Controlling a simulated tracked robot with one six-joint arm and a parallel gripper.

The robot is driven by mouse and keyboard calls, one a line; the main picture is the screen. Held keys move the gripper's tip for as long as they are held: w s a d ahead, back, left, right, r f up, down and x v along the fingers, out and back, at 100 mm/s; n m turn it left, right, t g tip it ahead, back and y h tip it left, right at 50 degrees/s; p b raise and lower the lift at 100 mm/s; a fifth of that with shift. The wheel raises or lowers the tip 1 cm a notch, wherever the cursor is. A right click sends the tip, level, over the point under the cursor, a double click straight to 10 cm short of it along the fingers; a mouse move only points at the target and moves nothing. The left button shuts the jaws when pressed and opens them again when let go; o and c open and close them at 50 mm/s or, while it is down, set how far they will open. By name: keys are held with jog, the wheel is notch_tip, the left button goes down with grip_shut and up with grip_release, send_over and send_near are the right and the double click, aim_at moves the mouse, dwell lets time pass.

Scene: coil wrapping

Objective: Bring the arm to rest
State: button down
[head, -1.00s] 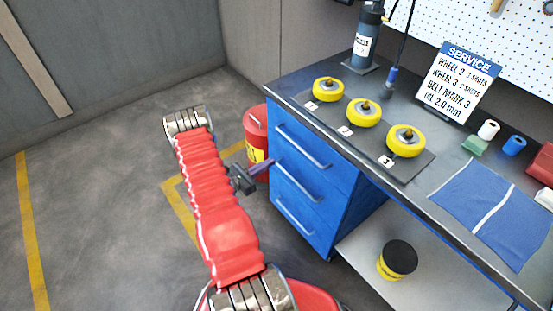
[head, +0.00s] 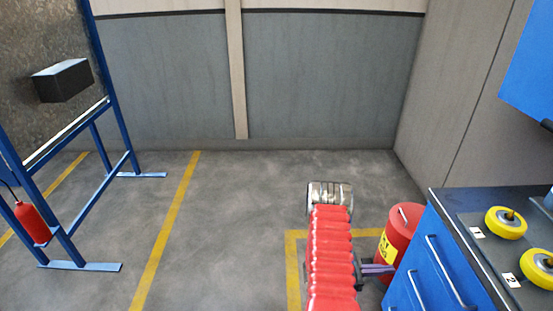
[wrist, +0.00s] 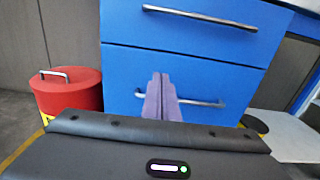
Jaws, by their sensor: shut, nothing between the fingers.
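My red-sleeved arm stretches out over the floor at the lower middle of the head view. My gripper (head: 378,269) sticks out to the right from it, in front of the blue drawer cabinet (head: 428,262). In the wrist view, the purple fingers of my gripper (wrist: 161,80) are together and hold nothing. Behind them are the cabinet's blue drawer fronts (wrist: 185,60) and a silver drawer handle (wrist: 205,103). I cannot tell the exact gap between the fingertips and the drawer front.
A red bin (head: 402,226) stands beside the cabinet, close to my gripper. Yellow wheels (head: 506,222) sit on the bench top. A blue frame (head: 108,80) with a red bottle (head: 32,222) stands at the left. The floor between is clear.

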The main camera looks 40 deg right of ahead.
jog(key=shift+f, duration=0.1)
jog(key=s+a+m+g+y, duration=0.2)
jog(key=s+a+m+y, duration=0.4)
jog(key=a, duration=0.3)
jog(key=w+a+r+m+t+y, duration=0.25)
jog(key=w+a+r, duration=0.25)
jog(key=a+r, duration=0.35)
jog(key=w+a+r+m+t+y, duration=0.2)
jog(key=w+a+r+t, duration=0.3)
jog(key=a+r, duration=0.4)
jog(key=w+a+r+m+t+y, duration=0.25)
jog(key=w+a+r, duration=0.4)
jog(key=a, duration=0.45)
jog(key=s+a+r+n+t+y, duration=0.1)
jog(key=a+r+n+t, duration=0.1)
jog(key=a+r+t, duration=0.6)
jog(key=a+r, duration=0.7)
jog(key=r, duration=0.1)
jog(key=shift+a+r, duration=0.2)
jog(key=shift+r, duration=0.1)
jog(key=shift+s, duration=0.15)
